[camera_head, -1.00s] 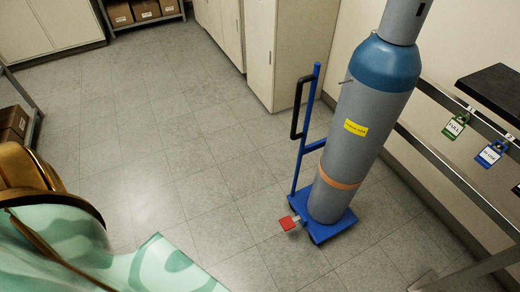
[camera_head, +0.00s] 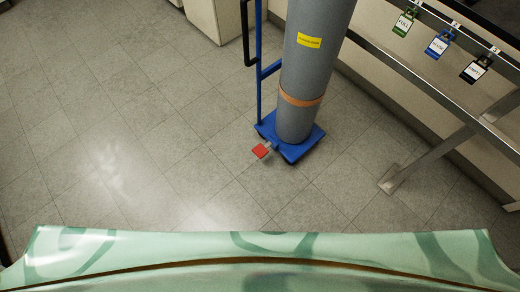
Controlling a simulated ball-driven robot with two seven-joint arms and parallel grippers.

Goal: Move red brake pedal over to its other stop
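The red brake pedal (camera_head: 261,151) is a small flat red pad on a short metal arm. It sticks out at the front left of the blue cart base (camera_head: 303,151), low over the floor. The cart carries a tall grey gas cylinder (camera_head: 305,75) with a yellow label and an orange strap. I cannot tell from this view which stop the pedal rests at. Neither of my grippers is in view.
The cart's blue post and black handle (camera_head: 248,35) rise left of the cylinder. A metal rail with hanging tags (camera_head: 438,43) and a slanted leg (camera_head: 430,158) stand to the right. A cabinet (camera_head: 218,18) is behind. The tiled floor (camera_head: 130,130) on the left is clear.

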